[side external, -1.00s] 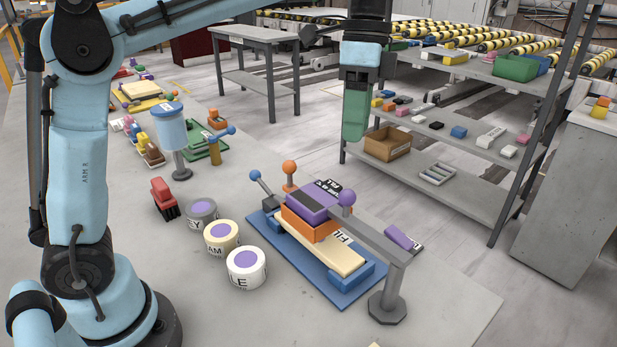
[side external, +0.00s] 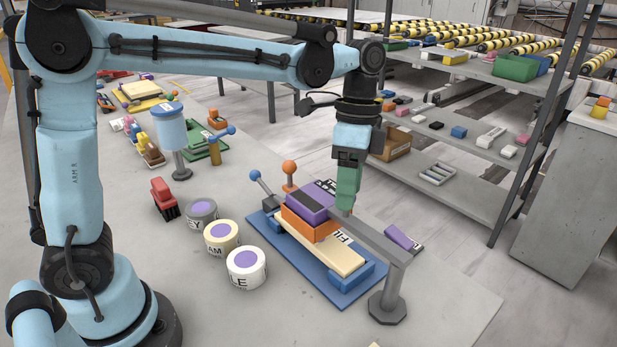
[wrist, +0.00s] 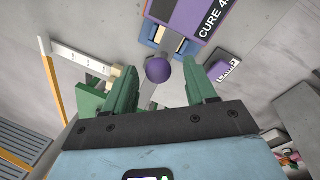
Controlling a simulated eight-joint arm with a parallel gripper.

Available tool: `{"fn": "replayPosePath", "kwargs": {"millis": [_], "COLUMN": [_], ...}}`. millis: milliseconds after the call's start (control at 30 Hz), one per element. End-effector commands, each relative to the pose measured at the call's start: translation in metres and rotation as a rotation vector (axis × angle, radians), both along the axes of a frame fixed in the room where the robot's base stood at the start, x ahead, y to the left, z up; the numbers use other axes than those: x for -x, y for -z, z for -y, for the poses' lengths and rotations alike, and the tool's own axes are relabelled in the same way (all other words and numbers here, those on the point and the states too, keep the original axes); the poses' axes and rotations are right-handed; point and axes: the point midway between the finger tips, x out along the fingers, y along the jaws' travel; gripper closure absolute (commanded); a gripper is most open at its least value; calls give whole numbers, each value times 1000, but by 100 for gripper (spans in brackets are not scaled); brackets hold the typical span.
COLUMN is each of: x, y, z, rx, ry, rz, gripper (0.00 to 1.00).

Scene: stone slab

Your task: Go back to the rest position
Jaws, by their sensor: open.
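My gripper (side external: 346,206) points down at the right end of the blue fixture (side external: 335,293), over the grey post arm (side external: 372,236). In the wrist view my gripper (wrist: 161,84) has its two green fingers spread apart. A purple ball knob (wrist: 158,70) appears in the gap between the fingertips; contact cannot be told. In the side view the fingers hide this knob. A purple block (side external: 308,203) sits in an orange holder (side external: 310,226) above a cream slab on the fixture.
Three round tubs stand left of the fixture, the nearest white (side external: 246,268). A red block (side external: 164,197) and a blue cylinder on a stand (side external: 171,130) are farther left. A purple piece (side external: 402,238) lies right. A grey shelf rack (side external: 470,190) stands behind; the front slab is clear.

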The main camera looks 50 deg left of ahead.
Motion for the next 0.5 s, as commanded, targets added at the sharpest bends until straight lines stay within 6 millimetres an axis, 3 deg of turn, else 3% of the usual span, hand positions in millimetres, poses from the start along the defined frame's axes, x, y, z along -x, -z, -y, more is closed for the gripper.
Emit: {"fn": "replayPosePath", "kwargs": {"millis": [200, 500], "x": [15, 21], "y": [3, 3], "z": [0, 2], "rx": [1, 1], "ry": [-114, -172], "rz": [1, 0], "gripper": [44, 44]}}
